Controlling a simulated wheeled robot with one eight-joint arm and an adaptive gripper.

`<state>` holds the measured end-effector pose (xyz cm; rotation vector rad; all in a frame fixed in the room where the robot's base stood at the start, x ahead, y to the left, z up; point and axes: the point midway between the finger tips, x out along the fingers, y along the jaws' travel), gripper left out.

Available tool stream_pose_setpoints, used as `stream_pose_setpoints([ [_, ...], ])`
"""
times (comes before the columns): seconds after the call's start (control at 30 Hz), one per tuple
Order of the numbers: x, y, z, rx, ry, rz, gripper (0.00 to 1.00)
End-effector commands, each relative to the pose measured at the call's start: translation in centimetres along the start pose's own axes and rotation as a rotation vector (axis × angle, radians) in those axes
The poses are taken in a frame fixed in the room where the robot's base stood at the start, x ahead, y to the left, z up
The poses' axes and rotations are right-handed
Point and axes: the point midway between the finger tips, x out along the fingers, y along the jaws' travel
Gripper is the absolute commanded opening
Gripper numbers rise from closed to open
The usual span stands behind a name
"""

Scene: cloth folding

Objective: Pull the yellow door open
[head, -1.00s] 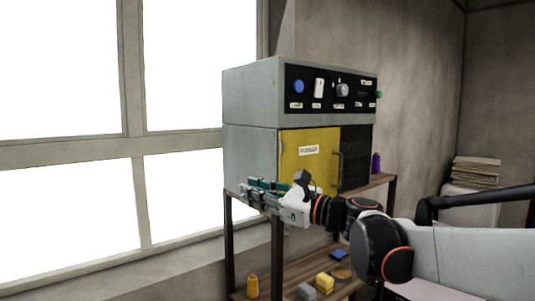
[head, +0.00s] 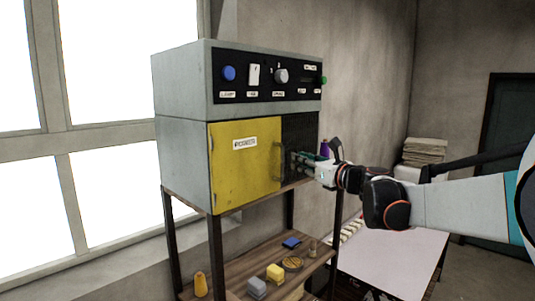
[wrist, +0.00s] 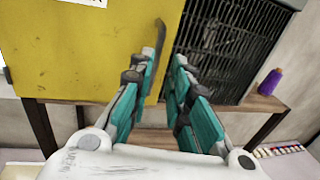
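The yellow door (head: 244,165) is shut on the front of a grey cabinet and carries a white label. It also fills the upper left of the wrist view (wrist: 90,50). Its dark upright handle (head: 279,160) is near the door's right edge. In the wrist view the handle (wrist: 159,48) shows just beyond and between my fingertips. My gripper (head: 297,160) is to the right of the handle, in front of the black grille. Its two teal fingers (wrist: 157,72) are apart, with nothing gripped between them. Whether a finger touches the handle I cannot tell.
A black mesh grille (head: 299,138) is right of the door. The cabinet stands on a wooden rack; its lower shelf (head: 232,272) holds a yellow block, a grey block and other small items. A purple spool (wrist: 271,82) stands right of the grille. A pale table (head: 390,262) is at right.

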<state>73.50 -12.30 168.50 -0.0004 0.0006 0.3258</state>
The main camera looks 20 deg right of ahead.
Motion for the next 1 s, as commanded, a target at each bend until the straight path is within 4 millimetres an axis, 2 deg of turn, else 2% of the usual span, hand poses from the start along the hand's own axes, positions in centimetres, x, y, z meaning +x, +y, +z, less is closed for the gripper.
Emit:
stream_pose_setpoints([
  [0.1,2.6,0.1,0.2,0.0,0.0,0.004,0.18],
  [0.3,6.3,0.2,0.2,-0.001,0.0,0.003,0.18],
  [0.5,8.7,0.1,0.1,-0.001,0.0,0.002,0.18],
  [0.67,9.4,0.1,0.1,-0.001,0.0,0.001,0.18],
  [0.93,9.5,0.1,0.0,-0.001,0.0,0.001,0.18],
  [1.0,9.4,0.1,0.0,-0.001,0.0,0.001,0.02],
])
